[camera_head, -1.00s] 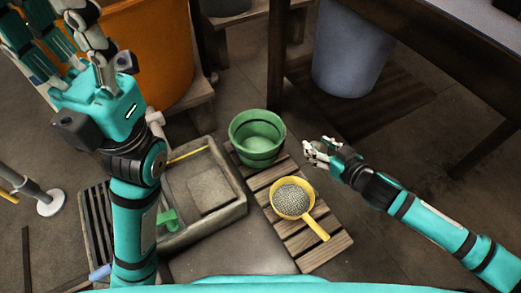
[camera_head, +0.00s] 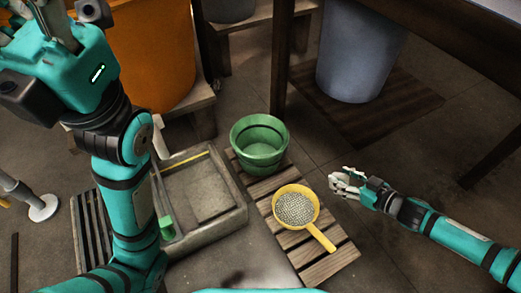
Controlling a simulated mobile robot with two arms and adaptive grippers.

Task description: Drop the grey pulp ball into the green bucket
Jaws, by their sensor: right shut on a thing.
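The green bucket (camera_head: 259,140) stands upright at the far end of a slatted wooden pallet; its inside looks empty from here. My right gripper (camera_head: 338,181) is to the right of the pallet, to the right of and nearer than the bucket, and clear of it. It is shut on a small greyish thing between its pale fingers, taken as the grey pulp ball, though it is hard to make out from the fingers. My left gripper (camera_head: 38,25) is raised at the top left, its fingers partly cut off by the frame, so its opening does not show.
A yellow sieve (camera_head: 296,209) with a handle and grainy grey contents lies on the pallet (camera_head: 332,267) nearer than the bucket. A stone basin (camera_head: 215,205) is left of it. An orange barrel (camera_head: 155,60), a blue-grey bin (camera_head: 360,50) and a dark table (camera_head: 440,20) stand behind.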

